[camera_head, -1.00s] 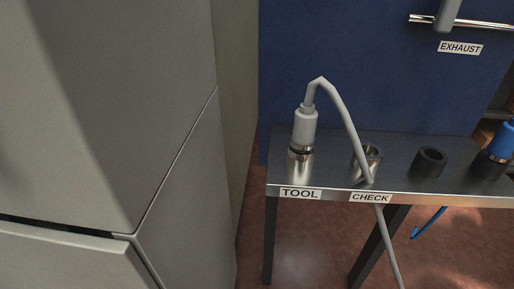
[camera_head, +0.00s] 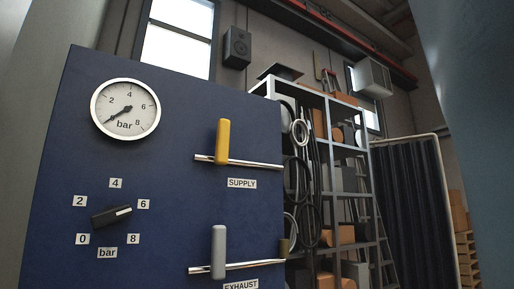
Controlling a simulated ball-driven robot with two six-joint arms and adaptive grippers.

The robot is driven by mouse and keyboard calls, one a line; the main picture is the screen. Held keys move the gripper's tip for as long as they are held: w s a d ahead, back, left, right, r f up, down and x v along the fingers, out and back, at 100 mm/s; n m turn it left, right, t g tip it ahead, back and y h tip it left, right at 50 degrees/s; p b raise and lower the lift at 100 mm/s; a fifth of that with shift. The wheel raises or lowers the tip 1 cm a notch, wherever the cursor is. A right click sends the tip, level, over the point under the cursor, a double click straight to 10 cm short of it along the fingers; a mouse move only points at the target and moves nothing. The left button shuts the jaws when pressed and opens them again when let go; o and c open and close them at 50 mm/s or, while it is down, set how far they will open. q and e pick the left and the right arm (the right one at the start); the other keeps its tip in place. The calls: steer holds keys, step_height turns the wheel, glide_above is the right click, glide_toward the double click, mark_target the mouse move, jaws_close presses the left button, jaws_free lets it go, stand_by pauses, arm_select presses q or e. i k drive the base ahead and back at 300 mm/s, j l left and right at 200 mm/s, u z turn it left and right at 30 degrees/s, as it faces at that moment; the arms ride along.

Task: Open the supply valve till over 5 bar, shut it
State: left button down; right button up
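The supply valve has a yellow lever (camera_head: 222,141) standing upright, crosswise to its horizontal pipe (camera_head: 258,164), above the SUPPLY label (camera_head: 242,183). The round pressure gauge (camera_head: 126,108) is at the panel's upper left. Its needle points to the lower left, below the 2 mark, around the bottom of the scale. The exhaust valve's grey lever (camera_head: 219,250) also stands upright across its pipe. Neither of my grippers is in view.
A black knob (camera_head: 111,216) on the blue panel (camera_head: 160,185) has its white mark toward 6. Behind on the right are a shelf rack (camera_head: 327,92) with hoses and boxes, and a dark curtain (camera_head: 411,190). Large blurred surfaces fill the left and right edges.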

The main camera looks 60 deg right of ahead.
mark_target(221, 157)
steer(key=z, duration=1.45)
steer(key=k+j, duration=0.15)
steer(key=j, duration=0.2)
